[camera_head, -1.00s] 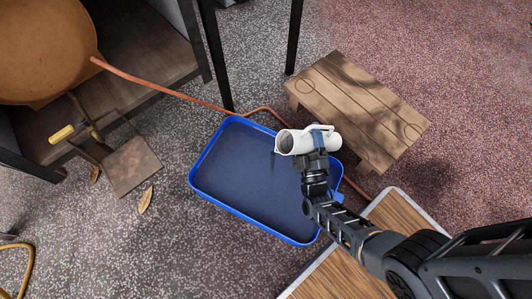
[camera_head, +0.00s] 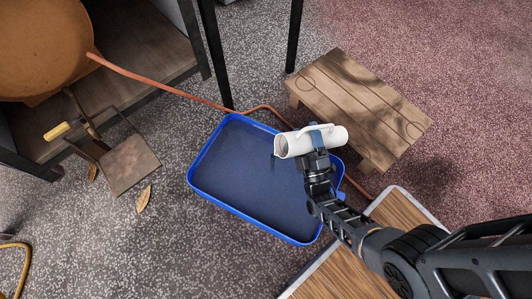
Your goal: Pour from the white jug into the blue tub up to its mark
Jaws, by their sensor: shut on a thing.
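The white jug (camera_head: 293,145) is tilted almost onto its side above the upper right part of the blue tub. Its mouth points left, over the tub. My gripper (camera_head: 318,148) is shut on the jug from the front, around its middle. A thin dark streak hangs just below the jug's mouth; I cannot tell for sure that it is liquid. The blue tub (camera_head: 205,207) lies flat on the speckled floor. Its inside looks dark blue, and neither a mark nor a clear liquid level can be made out. My arm covers its right edge.
A low wooden stool (camera_head: 370,105) stands right behind the jug. An orange hose (camera_head: 160,87) runs behind the tub. A dustpan (camera_head: 130,167) and a dry leaf (camera_head: 144,198) lie to the left. A wood-topped platform (camera_head: 345,275) is at the front right.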

